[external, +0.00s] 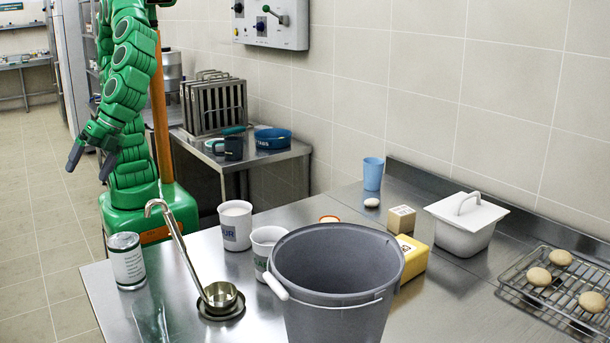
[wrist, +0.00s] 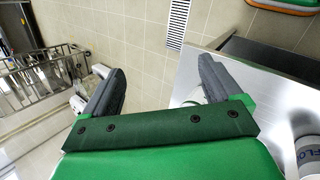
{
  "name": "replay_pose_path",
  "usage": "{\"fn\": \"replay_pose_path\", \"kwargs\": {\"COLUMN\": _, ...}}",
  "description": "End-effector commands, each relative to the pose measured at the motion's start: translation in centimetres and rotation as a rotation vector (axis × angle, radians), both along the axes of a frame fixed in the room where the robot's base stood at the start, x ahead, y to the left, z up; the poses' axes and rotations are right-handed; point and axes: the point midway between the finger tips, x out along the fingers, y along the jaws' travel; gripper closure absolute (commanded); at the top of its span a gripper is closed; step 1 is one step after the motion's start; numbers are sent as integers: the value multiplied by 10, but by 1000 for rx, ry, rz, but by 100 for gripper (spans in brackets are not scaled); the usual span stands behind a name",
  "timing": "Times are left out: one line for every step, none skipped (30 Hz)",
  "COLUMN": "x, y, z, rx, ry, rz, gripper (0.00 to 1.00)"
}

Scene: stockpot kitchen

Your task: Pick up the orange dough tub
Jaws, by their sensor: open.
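My gripper (external: 92,160) is open and empty, held in the air left of the steel table and pointing down. In the external view a small orange rim (external: 329,219) shows behind the grey bucket (external: 335,265), mostly hidden. My gripper is well away from both.
On the steel table stand a ladle (external: 190,255), a can (external: 127,260), white cups (external: 235,225), a yellow box (external: 412,258), a lidded white container (external: 465,230) and a rack with buns (external: 555,290). A side table (external: 245,155) stands behind. The floor at left is clear.

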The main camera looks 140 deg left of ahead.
Motion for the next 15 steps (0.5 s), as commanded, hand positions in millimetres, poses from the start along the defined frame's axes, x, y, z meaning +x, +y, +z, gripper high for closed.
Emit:
{"fn": "replay_pose_path", "kwargs": {"x": 6, "y": 0, "z": -1, "rx": -27, "ry": 7, "rz": 26, "gripper": 8}}
{"fn": "replay_pose_path", "kwargs": {"x": 10, "y": -1, "z": 0, "rx": -41, "ry": 9, "rz": 41, "gripper": 8}}
{"fn": "replay_pose_path", "kwargs": {"x": 15, "y": -2, "z": 0, "rx": -64, "ry": 13, "rz": 63, "gripper": 8}}
{"fn": "replay_pose_path", "kwargs": {"x": 19, "y": -2, "z": 0, "rx": -80, "ry": 15, "rz": 78, "gripper": 8}}
{"fn": "replay_pose_path", "kwargs": {"x": 24, "y": -2, "z": 1, "rx": -99, "ry": 17, "rz": 98, "gripper": 8}}
{"fn": "replay_pose_path", "kwargs": {"x": 30, "y": -2, "z": 2, "rx": -123, "ry": 20, "rz": 122, "gripper": 8}}
{"fn": "replay_pose_path", "kwargs": {"x": 35, "y": -2, "z": 3, "rx": -144, "ry": 22, "rz": 144, "gripper": 8}}
{"fn": "replay_pose_path", "kwargs": {"x": 41, "y": -2, "z": 3, "rx": -164, "ry": 25, "rz": 165, "gripper": 8}}
{"fn": "replay_pose_path", "kwargs": {"x": 49, "y": 0, "z": 5, "rx": -195, "ry": 28, "rz": 199, "gripper": 8}}
{"fn": "replay_pose_path", "kwargs": {"x": 56, "y": 1, "z": 6, "rx": -223, "ry": 32, "rz": 228, "gripper": 8}}
{"fn": "replay_pose_path", "kwargs": {"x": 64, "y": 3, "z": 7, "rx": -249, "ry": 36, "rz": 259, "gripper": 8}}
{"fn": "replay_pose_path", "kwargs": {"x": 75, "y": 6, "z": 8, "rx": -289, "ry": 41, "rz": 305, "gripper": 8}}
{"fn": "replay_pose_path", "kwargs": {"x": 84, "y": 10, "z": 8, "rx": -317, "ry": 44, "rz": 343, "gripper": 8}}
{"fn": "replay_pose_path", "kwargs": {"x": 94, "y": 15, "z": 9, "rx": -346, "ry": 45, "rz": 381, "gripper": 8}}
{"fn": "replay_pose_path", "kwargs": {"x": 107, "y": 21, "z": 11, "rx": -386, "ry": 47, "rz": 435, "gripper": 8}}
